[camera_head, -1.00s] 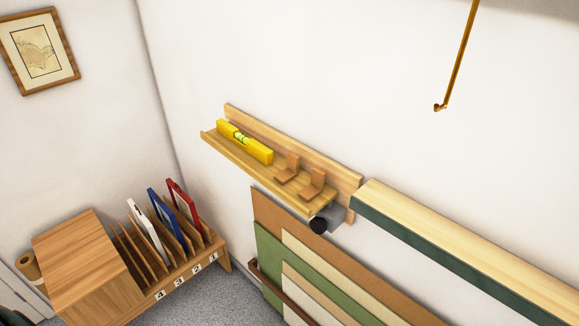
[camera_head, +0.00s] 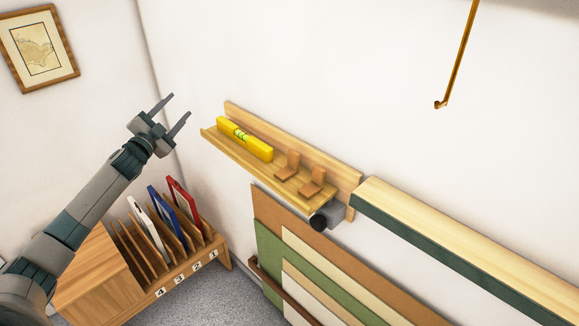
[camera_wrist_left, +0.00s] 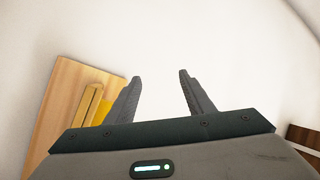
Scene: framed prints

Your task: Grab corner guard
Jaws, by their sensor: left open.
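Two small brown L-shaped pieces, which look like corner guards, sit side by side on the right part of a wooden wall shelf (camera_head: 240,150). One is the left guard (camera_head: 288,166), the other the right guard (camera_head: 312,183). My left gripper (camera_head: 180,105) is open and empty, raised in front of the white wall, to the left of the shelf and apart from it. In the left wrist view its open fingers (camera_wrist_left: 160,75) have only bare wall between them. The guards cannot be made out there. My right gripper is out of view.
A yellow spirit level (camera_head: 244,141) lies on the shelf's left part; the shelf's end also shows in the left wrist view (camera_wrist_left: 62,105). A grey cylinder (camera_head: 327,217) is under its right end. A long ledge (camera_head: 470,235) is at right. A slotted rack (camera_head: 190,270) stands below.

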